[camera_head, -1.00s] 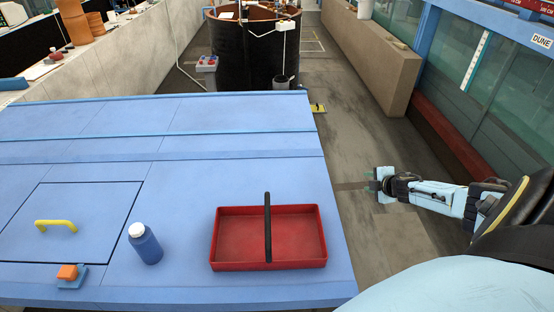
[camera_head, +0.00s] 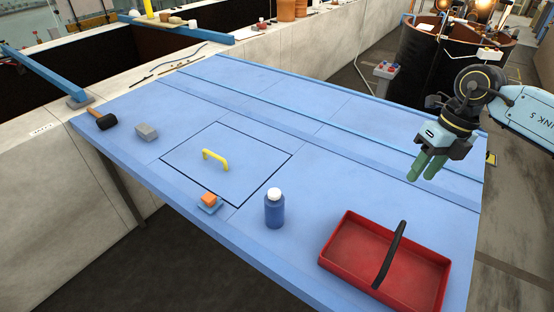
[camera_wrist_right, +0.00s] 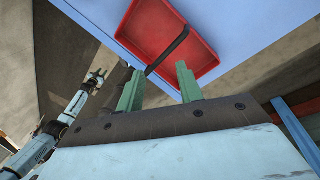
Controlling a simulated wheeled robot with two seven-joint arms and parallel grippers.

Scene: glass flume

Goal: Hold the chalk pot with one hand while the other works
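A blue bottle with a white cap (camera_head: 274,210), which I take to be the chalk pot, stands upright on the blue table (camera_head: 330,150). My right gripper (camera_head: 428,172) is raised above the table's right part, behind the red tray and well to the right of the bottle. Its green fingers point down, are apart and hold nothing; they also show in the right wrist view (camera_wrist_right: 158,72). My left gripper (camera_wrist_right: 97,75) is small at the left of the right wrist view, its fingers seemingly spread and empty, away from the table. It is outside the head view.
A red tray (camera_head: 340,255) with a black handle sits at the table's front right. A yellow handle (camera_head: 215,158) is on a square panel. The middle back is clear.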

